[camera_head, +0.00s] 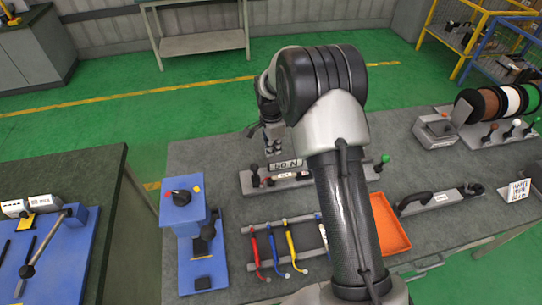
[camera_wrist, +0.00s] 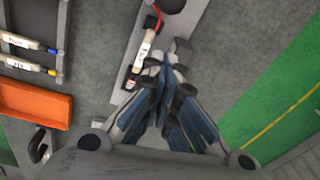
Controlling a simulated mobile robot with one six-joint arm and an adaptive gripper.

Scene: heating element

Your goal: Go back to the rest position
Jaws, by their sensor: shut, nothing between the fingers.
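My gripper (camera_head: 272,145) is at the end of my raised arm, above the back of the grey workbench (camera_head: 215,155). In the wrist view my gripper (camera_wrist: 166,78) has its fingers together with nothing between them. Below and beside it is a grey fixture plate (camera_head: 252,184) holding a white labelled piece with a red lead (camera_wrist: 145,48). My arm hides part of this plate and the middle of the bench in the head view.
A blue station with a dial (camera_head: 183,208) stands at the bench's left. A rack with coloured leads (camera_head: 290,242) and an orange tray (camera_head: 388,228) lie in front. Cable spools (camera_head: 510,100) stand at the right. A second table (camera_head: 95,170) is at the left.

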